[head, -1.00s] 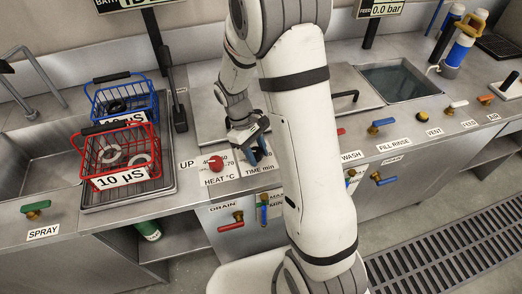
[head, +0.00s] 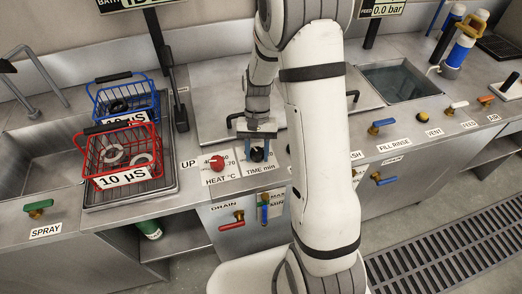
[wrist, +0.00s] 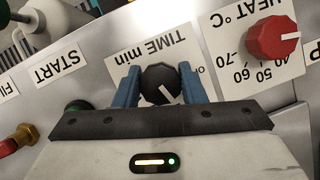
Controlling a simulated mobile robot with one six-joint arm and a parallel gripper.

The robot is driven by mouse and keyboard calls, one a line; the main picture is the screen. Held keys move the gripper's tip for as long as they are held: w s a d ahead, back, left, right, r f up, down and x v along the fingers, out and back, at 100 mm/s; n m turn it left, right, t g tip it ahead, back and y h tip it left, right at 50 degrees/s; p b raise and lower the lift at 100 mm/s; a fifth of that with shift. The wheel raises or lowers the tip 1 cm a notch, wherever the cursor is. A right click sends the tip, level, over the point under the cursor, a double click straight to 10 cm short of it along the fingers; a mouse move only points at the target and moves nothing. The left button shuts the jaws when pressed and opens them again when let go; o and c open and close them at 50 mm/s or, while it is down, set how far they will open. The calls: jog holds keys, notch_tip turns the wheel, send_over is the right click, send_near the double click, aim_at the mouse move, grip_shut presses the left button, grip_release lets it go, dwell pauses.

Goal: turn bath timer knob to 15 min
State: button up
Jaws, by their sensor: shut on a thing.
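The bath timer knob is a black round knob (wrist: 158,82) on the white TIME min plate (wrist: 128,62), between HEAT and START in the wrist view. It also shows in the head view (head: 257,155). My gripper (wrist: 160,72) is shut on the knob, with one blue finger on each side. In the head view my gripper (head: 257,139) reaches down onto it from behind. A white pointer line on the knob points toward the gripper body, slightly right in the wrist view. Most of the dial's numbers are hidden by the fingers and gripper body, so the setting is unreadable.
The red HEAT knob (wrist: 272,38) is close beside the timer. Red and blue baskets (head: 156,152) stand on a rack at left. Valve levers line the counter front at right.

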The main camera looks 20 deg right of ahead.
jog(key=m+y, duration=0.1)
jog(key=m, duration=0.1)
jog(key=m+t, duration=0.1)
jog(key=m, duration=0.2)
jog(key=shift+w+r+m+y, duration=0.1)
jog(key=shift+w+m+y, duration=0.1)
jog(key=shift+m+y, duration=0.15)
jog(key=m+t, duration=0.1)
jog(key=m, duration=0.1)
jog(key=m+t+y, duration=0.1)
jog(key=m, duration=0.2)
jog(key=shift+m, duration=0.35)
jog(key=o, duration=1)
jog(key=shift+s, duration=0.1)
jog(key=v, duration=0.7)
jog(key=shift+d+r, duration=0.25)
jog(key=shift+d, duration=0.05)
